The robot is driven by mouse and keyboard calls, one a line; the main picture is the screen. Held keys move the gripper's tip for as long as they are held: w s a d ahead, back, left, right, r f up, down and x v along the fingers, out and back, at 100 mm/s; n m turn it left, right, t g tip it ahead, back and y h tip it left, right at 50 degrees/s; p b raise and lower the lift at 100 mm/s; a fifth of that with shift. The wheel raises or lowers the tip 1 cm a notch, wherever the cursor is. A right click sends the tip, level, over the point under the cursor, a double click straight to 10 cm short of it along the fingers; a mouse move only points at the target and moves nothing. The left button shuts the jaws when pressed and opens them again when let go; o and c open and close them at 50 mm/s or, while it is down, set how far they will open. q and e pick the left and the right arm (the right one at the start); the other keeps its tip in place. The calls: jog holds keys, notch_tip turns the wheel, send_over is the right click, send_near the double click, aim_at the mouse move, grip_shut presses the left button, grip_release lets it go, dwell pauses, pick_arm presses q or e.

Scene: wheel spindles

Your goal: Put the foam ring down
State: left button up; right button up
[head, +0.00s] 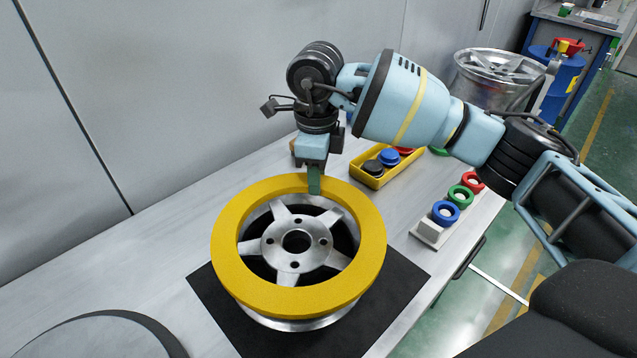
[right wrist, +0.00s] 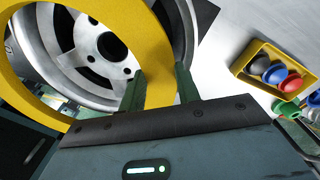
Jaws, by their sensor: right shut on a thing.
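The yellow foam ring (head: 228,230) is in the head view, over the silver wheel (head: 298,240) and roughly level. The wheel's spokes and hub show through its opening. I cannot tell whether the ring touches the wheel. My right gripper (head: 314,182) is shut on the ring's far edge, with a green finger over the rim. In the right wrist view, two green fingers of this gripper (right wrist: 160,90) straddle the edge of the yellow ring (right wrist: 30,80). The wheel (right wrist: 95,45) shows behind the ring there. My left gripper is not in view.
The wheel stands on a black mat (head: 225,315) on the grey bench (head: 130,265). A yellow tray (head: 370,178) with coloured caps lies behind to the right. Blue, green and red rings sit on a holder (head: 428,233) at the right. A round grey disc (head: 90,338) lies front left.

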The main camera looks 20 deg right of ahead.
jog(key=shift+w+d, duration=0.3)
notch_tip(320, 180, down, 4)
jog(key=shift+r, duration=0.2)
jog(key=o, duration=0.9)
jog(key=shift+o, duration=0.2)
notch_tip(320, 180, up, 12)
dwell(0.3)
